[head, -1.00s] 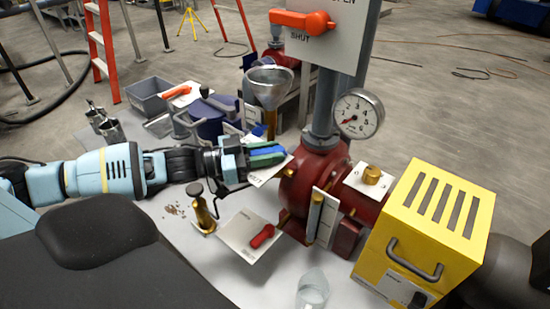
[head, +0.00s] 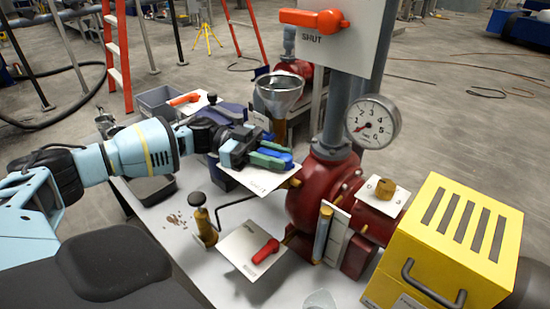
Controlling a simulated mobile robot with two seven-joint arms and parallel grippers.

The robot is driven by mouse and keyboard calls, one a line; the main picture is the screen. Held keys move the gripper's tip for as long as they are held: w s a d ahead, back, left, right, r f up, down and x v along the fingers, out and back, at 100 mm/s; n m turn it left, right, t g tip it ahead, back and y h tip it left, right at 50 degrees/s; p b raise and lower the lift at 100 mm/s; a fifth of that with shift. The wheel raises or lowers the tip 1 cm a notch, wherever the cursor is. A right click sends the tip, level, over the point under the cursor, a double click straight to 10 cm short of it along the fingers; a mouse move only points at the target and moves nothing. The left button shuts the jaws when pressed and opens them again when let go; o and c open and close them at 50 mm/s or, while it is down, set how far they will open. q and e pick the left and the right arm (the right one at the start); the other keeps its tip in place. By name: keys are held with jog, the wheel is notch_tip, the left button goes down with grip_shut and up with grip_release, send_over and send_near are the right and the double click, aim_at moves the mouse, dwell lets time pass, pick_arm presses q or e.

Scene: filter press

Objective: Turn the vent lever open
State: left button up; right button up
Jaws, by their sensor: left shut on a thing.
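My left gripper (head: 262,156) reaches in from the left, with green pads at its tips. It is shut on what looks like the blue vent lever (head: 280,154), over a lettered white plate (head: 262,182) at the left of the red pump body (head: 318,191). The gripper hides most of the lever and part of the plate, so the lever's exact angle cannot be told. My right gripper is not in view.
An orange lever (head: 312,18) points left at SHUT on an upright plate. A gauge (head: 372,122) stands at the right, with a yellow box (head: 450,235) below it. A funnel (head: 279,92) stands behind. A red lever (head: 265,251) and brass-bodied plunger (head: 204,222) sit in front.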

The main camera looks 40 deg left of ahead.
pick_arm(q)
jog(key=m+g, duration=0.1)
jog(key=g, duration=0.1)
jog(key=m+g+b, duration=0.1)
jog(key=m+g, duration=0.1)
jog(key=shift+w+g, duration=0.3)
jog(key=shift+w, duration=0.05)
jog(key=shift+r+m+g+b, duration=0.15)
jog(key=shift+m+g+b, duration=0.15)
jog(key=shift+m+g, duration=0.15)
jog(key=o, duration=0.7)
jog(key=shift+c, duration=0.2)
jog(key=shift+o, duration=0.9)
